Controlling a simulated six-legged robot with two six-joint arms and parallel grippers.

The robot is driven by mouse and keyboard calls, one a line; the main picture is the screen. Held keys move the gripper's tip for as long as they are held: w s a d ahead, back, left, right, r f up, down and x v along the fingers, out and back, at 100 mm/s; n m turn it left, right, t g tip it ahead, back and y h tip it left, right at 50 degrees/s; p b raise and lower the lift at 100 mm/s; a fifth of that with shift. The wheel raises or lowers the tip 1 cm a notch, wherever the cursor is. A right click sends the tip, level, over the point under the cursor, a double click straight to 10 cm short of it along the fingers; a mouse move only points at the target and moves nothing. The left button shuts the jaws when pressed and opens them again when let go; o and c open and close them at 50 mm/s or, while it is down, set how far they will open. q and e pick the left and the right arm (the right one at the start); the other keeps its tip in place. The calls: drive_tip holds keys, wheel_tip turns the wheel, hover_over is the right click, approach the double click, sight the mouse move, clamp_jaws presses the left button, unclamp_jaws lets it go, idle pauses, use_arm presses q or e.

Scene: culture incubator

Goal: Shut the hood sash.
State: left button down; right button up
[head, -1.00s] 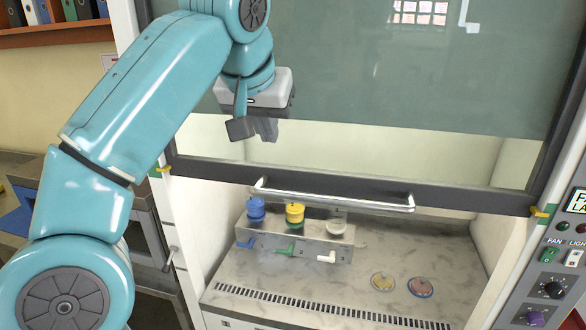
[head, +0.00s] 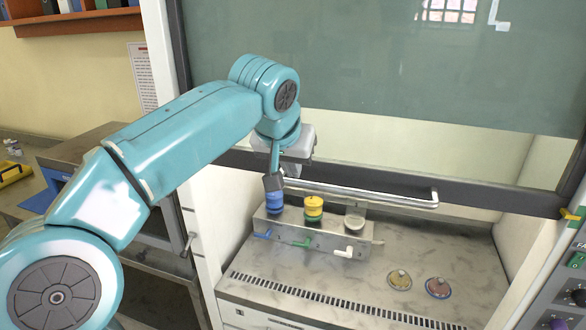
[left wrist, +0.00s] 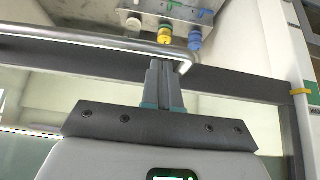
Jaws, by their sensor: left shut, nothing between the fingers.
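The hood sash (head: 400,70) is a large glass pane in a dark frame, partly raised, with an open gap below its lower rail. A silver bar handle (head: 370,193) runs along that lower rail. My left gripper (head: 273,182) is in front of the rail at the handle's left end. In the left wrist view, my left gripper (left wrist: 162,65) is shut and empty, its fingertips at the handle (left wrist: 90,42) near its bent end. I cannot tell whether they touch. My right gripper is not in view.
Inside the hood, a metal valve block (head: 310,232) carries blue, yellow and white knobs. A control panel (head: 570,285) is at the right. A grey cabinet (head: 90,160) stands at the left.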

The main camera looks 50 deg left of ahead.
use_arm(q)
drive_tip(key=shift+w+a+f, duration=0.2)
drive_tip(key=shift+a+f, duration=0.05)
drive_tip(key=shift+f, duration=0.15)
wheel_tip(320, 180, down, 46)
drive_tip(key=b, duration=3.8)
drive_tip(key=shift+s+d+r, duration=0.15)
drive_tip(key=shift+s, duration=0.1)
